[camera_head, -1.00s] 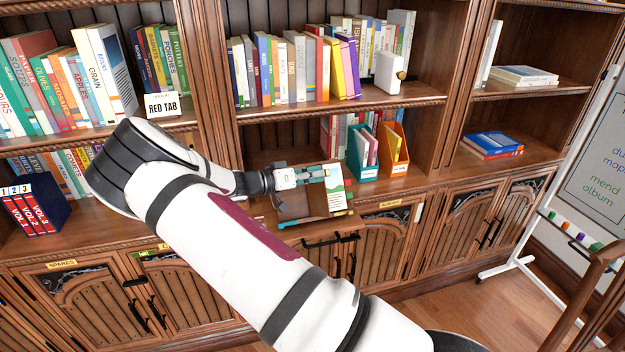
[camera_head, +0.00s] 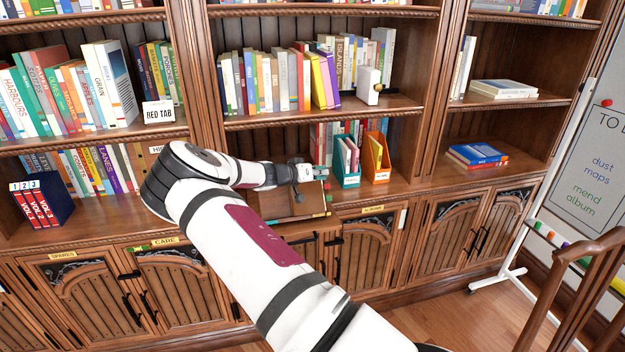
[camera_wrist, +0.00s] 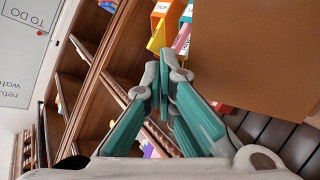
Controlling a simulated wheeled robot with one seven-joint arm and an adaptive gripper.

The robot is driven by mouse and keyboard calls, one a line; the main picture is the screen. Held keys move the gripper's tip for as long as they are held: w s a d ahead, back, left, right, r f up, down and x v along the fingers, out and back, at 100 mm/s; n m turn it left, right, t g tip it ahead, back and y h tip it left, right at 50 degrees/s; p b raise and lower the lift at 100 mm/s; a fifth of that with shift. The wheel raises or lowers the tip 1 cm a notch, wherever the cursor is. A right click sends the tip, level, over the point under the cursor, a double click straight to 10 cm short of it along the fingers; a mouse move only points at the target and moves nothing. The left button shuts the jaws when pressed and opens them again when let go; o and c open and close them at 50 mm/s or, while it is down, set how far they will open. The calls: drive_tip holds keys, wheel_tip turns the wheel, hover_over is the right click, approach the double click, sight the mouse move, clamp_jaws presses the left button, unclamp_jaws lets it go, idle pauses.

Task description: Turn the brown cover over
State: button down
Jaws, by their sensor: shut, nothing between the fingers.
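The brown cover (camera_head: 306,202) is on the ledge in front of the middle bookcase. It also shows in the wrist view as a large flat brown panel (camera_wrist: 258,50) at the upper right. No white page shows beside it now. My gripper (camera_head: 318,172) is just above and behind the cover's far edge. In the wrist view my gripper (camera_wrist: 162,82) has its teal fingers drawn together at the tips, with nothing held, and the panel is to their right. Whether a finger touches the cover cannot be told.
A teal file box (camera_head: 347,180) and an orange file box (camera_head: 376,172) stand close to the right of my gripper. Books fill the shelf above, with a white box-shaped object (camera_head: 368,85). The ledge further right is clear up to the blue books (camera_head: 477,153).

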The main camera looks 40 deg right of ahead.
sight(326, 186)
drive_tip(key=d+f, duration=0.1)
drive_tip(key=w+d+b, duration=0.1)
drive_tip(key=shift+d+f, duration=0.3)
drive_tip(key=shift+f, duration=0.05)
drive_tip(key=shift+w+d+f+b, duration=0.45)
drive_tip(key=shift+d+b, duration=0.1)
drive_tip(key=shift+d, duration=0.1)
drive_tip(key=shift+w+d+f+b, duration=0.35)
drive_tip(key=shift+w+d+b, duration=0.05)
drive_tip(key=shift+d+b, duration=0.2)
